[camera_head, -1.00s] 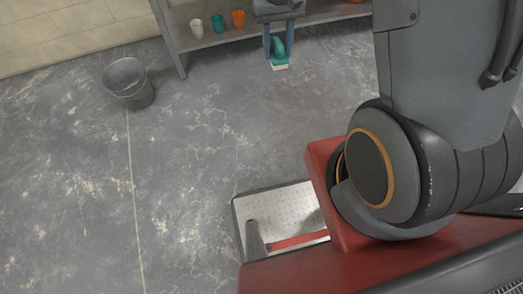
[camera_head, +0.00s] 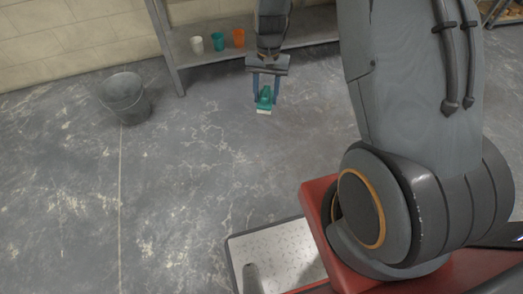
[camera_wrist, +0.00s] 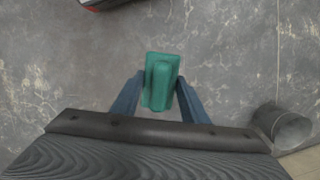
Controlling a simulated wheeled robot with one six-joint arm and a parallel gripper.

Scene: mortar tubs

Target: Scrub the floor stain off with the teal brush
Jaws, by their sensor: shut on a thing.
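The teal brush (camera_head: 265,98) hangs in my gripper (camera_head: 264,93) with its pale bristles facing down, in front of the shelf. In the wrist view the brush (camera_wrist: 160,82) sits between the two blue fingers of my gripper (camera_wrist: 160,98), which are shut on its handle. The brush appears to be above the floor, but I cannot tell its exact height. No distinct stain stands out for sure; the grey floor (camera_head: 190,170) has many pale scuffs and cracks.
A grey bucket (camera_head: 124,98) stands on the floor at the left; it also shows in the wrist view (camera_wrist: 284,126). A shelf (camera_head: 205,57) along the wall holds a white cup (camera_head: 197,45), a teal cup (camera_head: 218,41) and an orange cup (camera_head: 239,38). Open floor lies between.

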